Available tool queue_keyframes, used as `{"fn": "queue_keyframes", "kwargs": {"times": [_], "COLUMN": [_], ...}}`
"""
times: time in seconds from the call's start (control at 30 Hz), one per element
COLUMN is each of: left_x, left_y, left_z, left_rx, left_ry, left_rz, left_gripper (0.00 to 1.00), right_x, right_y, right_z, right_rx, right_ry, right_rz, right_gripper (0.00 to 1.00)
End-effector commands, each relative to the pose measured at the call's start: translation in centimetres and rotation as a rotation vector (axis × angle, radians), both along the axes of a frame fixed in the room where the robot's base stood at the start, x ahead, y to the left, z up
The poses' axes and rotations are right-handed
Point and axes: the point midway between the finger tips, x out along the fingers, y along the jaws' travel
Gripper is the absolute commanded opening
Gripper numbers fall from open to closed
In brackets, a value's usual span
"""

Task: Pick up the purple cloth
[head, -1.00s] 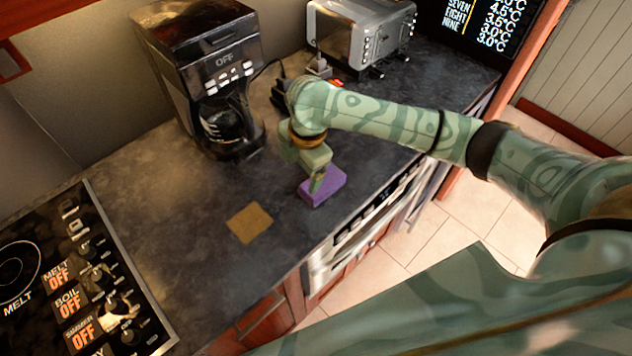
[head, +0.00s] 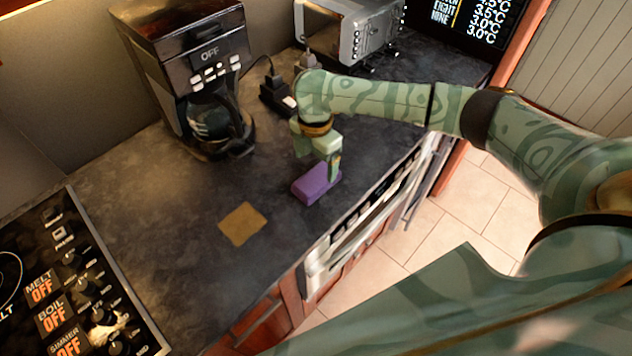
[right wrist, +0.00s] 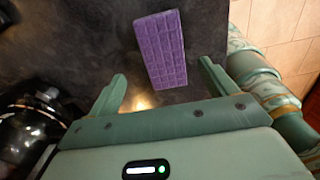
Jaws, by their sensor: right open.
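The purple cloth (head: 314,184) is a thick purple block lying on the dark counter near its front edge. In the right wrist view the purple cloth (right wrist: 160,48) shows a grid pattern and lies ahead of the fingers, roughly between their lines. My right gripper (head: 328,166) is just behind and above the cloth in the head view. I cannot tell whether a finger touches the cloth. My left gripper is not in view.
A coffee maker (head: 185,75) stands at the back left, and a toaster (head: 350,32) at the back. A flat tan square (head: 242,223) lies left of the cloth. A stove (head: 70,280) is at the lower left. Counter between stove and tan square is clear.

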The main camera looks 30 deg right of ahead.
Motion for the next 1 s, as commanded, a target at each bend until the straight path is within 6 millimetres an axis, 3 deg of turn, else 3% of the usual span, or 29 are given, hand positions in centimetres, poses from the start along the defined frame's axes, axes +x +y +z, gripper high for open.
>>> {"fn": "queue_keyframes", "kwargs": {"times": [0.3,0.53,0.57,0.7,0.73,1.0], "left_x": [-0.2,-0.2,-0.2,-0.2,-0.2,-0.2], "left_y": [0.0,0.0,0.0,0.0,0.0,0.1], "left_z": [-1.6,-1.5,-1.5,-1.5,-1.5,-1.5], "left_rx": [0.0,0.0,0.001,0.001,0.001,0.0], "left_ry": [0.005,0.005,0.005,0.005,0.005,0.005], "left_rz": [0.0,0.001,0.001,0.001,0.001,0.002], "left_gripper": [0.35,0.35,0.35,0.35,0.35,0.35], "right_x": [-0.7,-0.7,-0.7,-0.7,-0.7,-0.7], "right_y": [0.1,0.0,0.0,0.0,0.0,0.0], "right_z": [-4.8,-4.9,-4.9,-4.9,-4.9,-4.8], "right_rx": [-0.001,-0.002,-0.002,-0.002,-0.002,-0.002], "right_ry": [0.002,-0.001,-0.001,-0.001,-0.001,-0.001], "right_rz": [0.0,0.002,0.001,0.001,0.001,0.001], "right_gripper": [0.85,0.85,0.79,0.4,0.36,0.36]}}
